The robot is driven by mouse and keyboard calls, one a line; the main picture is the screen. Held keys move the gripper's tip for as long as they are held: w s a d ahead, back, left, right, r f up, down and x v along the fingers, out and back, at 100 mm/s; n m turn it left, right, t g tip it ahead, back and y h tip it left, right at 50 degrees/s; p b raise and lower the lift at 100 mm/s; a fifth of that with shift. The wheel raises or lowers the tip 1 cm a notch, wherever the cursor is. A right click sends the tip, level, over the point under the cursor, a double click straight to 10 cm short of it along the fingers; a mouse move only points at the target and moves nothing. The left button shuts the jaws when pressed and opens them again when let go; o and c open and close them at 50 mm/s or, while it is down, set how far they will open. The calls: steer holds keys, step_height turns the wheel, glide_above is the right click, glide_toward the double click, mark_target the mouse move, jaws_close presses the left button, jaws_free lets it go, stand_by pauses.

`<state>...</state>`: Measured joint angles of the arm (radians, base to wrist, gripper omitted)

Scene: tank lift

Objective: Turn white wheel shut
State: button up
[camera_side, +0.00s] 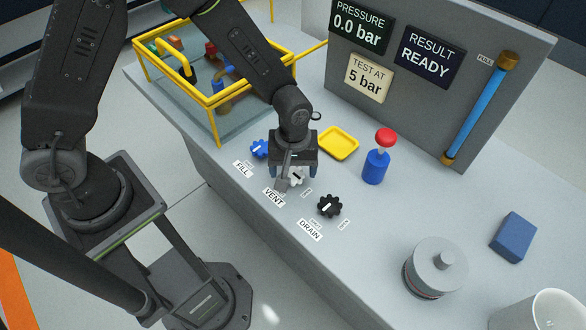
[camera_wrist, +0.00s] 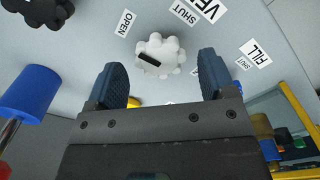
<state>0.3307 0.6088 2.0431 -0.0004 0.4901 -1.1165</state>
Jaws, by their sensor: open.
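The white wheel (camera_wrist: 160,54) is a lobed knob with a black pointer mark, by the VENT label (camera_wrist: 208,8). In the wrist view it lies just beyond and between my fingertips, apart from them. Its mark runs slantwise, with one end towards the OPEN label (camera_wrist: 125,23); a SHUT label (camera_wrist: 184,12) is on its upper right. My gripper (camera_wrist: 160,75) is open and empty. In the side view my gripper (camera_side: 290,180) is over the white wheel (camera_side: 297,177) and hides part of it.
The blue FILL wheel (camera_side: 260,149) and black DRAIN wheel (camera_side: 329,205) flank the white one. Behind are a yellow tray (camera_side: 338,142) and a blue pump with red knob (camera_side: 376,166). A yellow-framed tank (camera_side: 212,98) stands left. The counter's front edge is close.

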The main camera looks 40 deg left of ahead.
steer(key=shift+f, duration=0.65)
steer(key=shift+c, duration=0.4)
steer(key=c, duration=0.8)
steer(key=shift+c, duration=0.2)
